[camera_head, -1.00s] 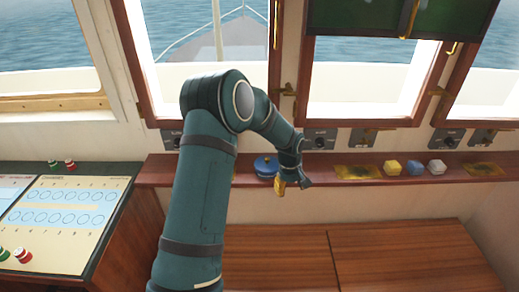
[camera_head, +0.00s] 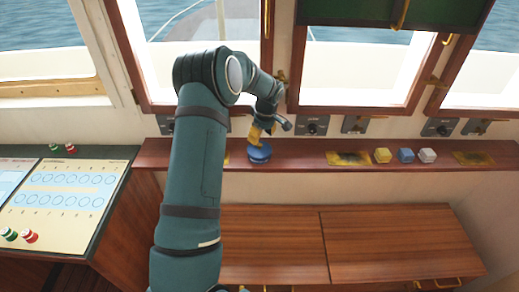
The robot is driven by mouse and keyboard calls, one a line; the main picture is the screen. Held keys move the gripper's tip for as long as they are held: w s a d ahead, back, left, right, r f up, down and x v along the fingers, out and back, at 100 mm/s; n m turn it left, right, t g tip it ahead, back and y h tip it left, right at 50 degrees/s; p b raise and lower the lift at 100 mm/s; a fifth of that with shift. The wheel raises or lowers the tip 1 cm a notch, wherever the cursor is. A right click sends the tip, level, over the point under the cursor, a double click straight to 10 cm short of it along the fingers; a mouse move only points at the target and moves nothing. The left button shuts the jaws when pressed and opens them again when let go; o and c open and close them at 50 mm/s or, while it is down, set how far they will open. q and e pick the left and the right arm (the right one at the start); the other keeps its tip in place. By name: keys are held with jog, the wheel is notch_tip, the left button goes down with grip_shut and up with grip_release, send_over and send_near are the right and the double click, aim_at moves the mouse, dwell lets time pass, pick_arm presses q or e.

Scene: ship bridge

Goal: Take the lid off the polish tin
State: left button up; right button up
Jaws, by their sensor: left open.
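The blue polish tin (camera_head: 259,154) stands on the narrow reddish-brown wooden ledge below the windows. My left gripper (camera_head: 263,133) is directly above and just behind it in the picture, pointing down, with its yellow fingertips at the top of the tin. It is open. The fingers cover the top of the tin, so the lid's knob is hidden, and I cannot tell whether they touch it. My right gripper is not in view.
Yellow, blue and white blocks (camera_head: 405,155) sit on the ledge to the right, between two brass-coloured plates (camera_head: 348,158). A sloped console (camera_head: 60,205) with game-like panels and red and green pieces is at left. Wooden cabinets (camera_head: 390,245) stand below the ledge.

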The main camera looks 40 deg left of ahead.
aim_at(260, 144)
pick_arm(q)
jog(key=shift+s+a+f+p, duration=0.1)
jog(key=shift+a+f+p, duration=0.15)
jog(key=shift+f, duration=1.05)
jog(key=shift+a+f+p, duration=0.1)
jog(key=shift+a+f, duration=0.15)
jog(key=shift+f, duration=1.05)
grip_shut()
